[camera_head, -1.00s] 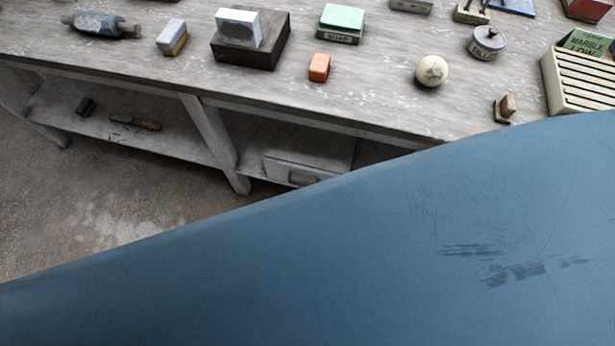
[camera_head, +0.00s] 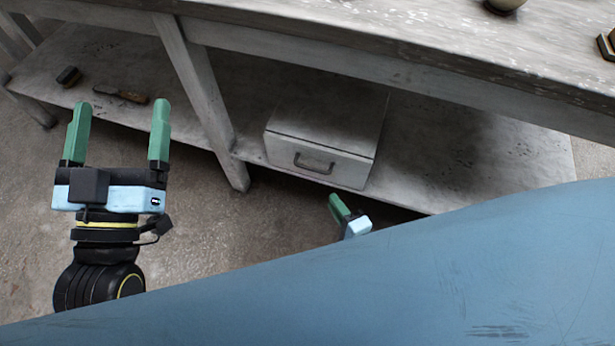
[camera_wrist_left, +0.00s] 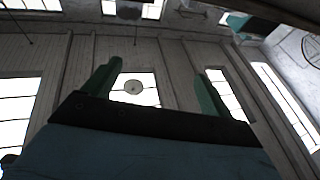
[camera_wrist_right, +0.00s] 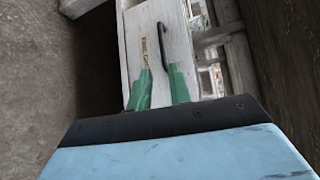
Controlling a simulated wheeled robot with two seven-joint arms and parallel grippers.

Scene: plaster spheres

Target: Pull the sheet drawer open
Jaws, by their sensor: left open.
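The sheet drawer (camera_head: 322,181) is a pale box on the lower shelf in the head view, its front closed flush. Its dark bail handle (camera_head: 314,163) is on the front. In the right wrist view the drawer front (camera_wrist_right: 185,45) lies ahead, with a label and the dark handle near the fingertips. My right gripper (camera_wrist_right: 158,75) has its green fingers partly apart with nothing between them. In the head view only one finger of it (camera_head: 339,207) shows, below and right of the handle, apart from it. My left gripper (camera_head: 120,105) is open and empty, left of the drawer.
The worktable (camera_head: 400,75) stands above the shelf (camera_head: 440,165), with a leg (camera_head: 195,90) left of the drawer. A dark block (camera_head: 68,76) and a brown-handled tool (camera_head: 121,94) lie on the shelf at left. My blue body hides the lower right.

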